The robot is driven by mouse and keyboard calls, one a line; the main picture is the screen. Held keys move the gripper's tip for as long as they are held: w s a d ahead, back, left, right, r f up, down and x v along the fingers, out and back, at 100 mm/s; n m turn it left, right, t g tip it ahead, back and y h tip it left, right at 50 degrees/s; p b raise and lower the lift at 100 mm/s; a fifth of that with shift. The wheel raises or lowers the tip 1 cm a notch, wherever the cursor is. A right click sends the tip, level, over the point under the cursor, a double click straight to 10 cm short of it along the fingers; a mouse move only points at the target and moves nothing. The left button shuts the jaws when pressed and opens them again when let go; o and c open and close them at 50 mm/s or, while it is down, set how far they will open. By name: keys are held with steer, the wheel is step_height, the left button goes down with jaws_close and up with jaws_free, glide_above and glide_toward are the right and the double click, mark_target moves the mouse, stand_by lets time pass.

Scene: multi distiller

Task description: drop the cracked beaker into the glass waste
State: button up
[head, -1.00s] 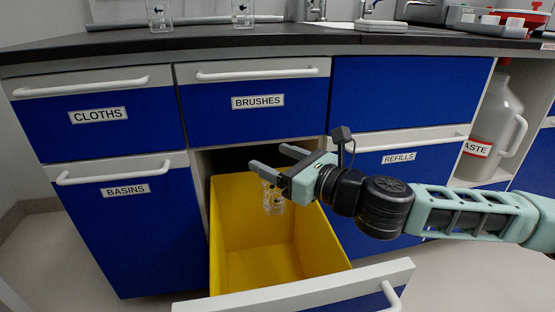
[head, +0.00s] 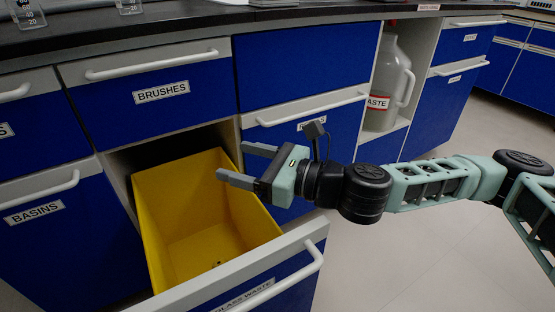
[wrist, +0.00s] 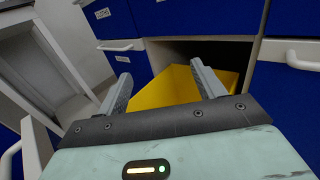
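My gripper (head: 232,161) is open, with nothing between its two fingers. It hovers above the right side of the yellow bin (head: 165,222) in the pulled-out drawer labelled GLASS WASTE (head: 245,298). In the wrist view, the fingers of my gripper (wrist: 160,72) are spread apart, with the yellow bin (wrist: 165,90) beyond them. The cracked beaker does not show clearly in any current view. A small dark mark (head: 217,264) lies on the bin floor; I cannot tell what it is. The near part of the bin is hidden by the drawer front.
Two beakers (head: 27,14) (head: 128,5) stand on the dark worktop (head: 190,22). A waste jug (head: 388,85) stands in an open shelf. The floor to the right is clear.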

steer(key=p+v, duration=0.1)
steer(key=v, duration=0.5)
steer(key=shift+d, duration=0.2)
steer(key=shift+s, duration=0.1)
